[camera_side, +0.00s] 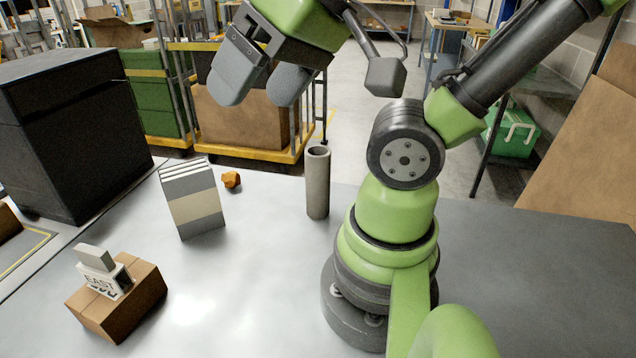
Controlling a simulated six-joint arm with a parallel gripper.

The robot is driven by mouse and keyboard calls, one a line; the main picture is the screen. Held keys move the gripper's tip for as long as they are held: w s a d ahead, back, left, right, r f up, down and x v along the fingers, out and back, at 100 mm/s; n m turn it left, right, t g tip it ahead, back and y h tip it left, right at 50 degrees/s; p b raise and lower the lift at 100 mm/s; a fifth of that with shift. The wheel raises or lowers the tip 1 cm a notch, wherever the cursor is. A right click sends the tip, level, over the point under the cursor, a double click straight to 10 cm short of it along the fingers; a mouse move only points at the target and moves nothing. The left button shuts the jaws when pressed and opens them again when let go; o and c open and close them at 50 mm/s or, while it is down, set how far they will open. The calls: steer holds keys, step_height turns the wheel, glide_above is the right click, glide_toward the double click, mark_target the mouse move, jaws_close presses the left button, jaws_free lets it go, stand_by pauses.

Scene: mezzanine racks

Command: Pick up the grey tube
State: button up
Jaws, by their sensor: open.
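The grey tube (317,186) stands upright on the grey table, just left of my base. Its open top end faces up. My gripper (262,88) is at the upper left of the tube, raised well above the table. Its two grey fingers are apart with nothing between them. The gripper does not touch the tube.
On the table (250,290) are a grey and beige block with a slatted top (193,203), a small orange lump (231,180), and a cardboard box (118,302) bearing a white block marked EAST (104,278). A black cabinet (70,130) stands at left. The table front is clear.

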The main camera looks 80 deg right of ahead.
steer(key=w+d+f+n+g+h, duration=0.2)
steer(key=w+d+f+n+g, duration=0.1)
steer(key=d, duration=0.5)
steer(key=n+g, duration=0.4)
steer(key=n, duration=0.2)
glide_toward(317, 163)
steer(key=w+d+f, duration=0.1)
steer(key=d+f, duration=0.1)
steer(key=d, duration=0.1)
steer(key=f, duration=0.8)
steer(key=shift+s+a+f, duration=0.2)
steer(key=shift+s, duration=0.05)
steer(key=shift+f, duration=0.6)
steer(key=shift+c, duration=0.4)
steer(key=c, duration=0.9)
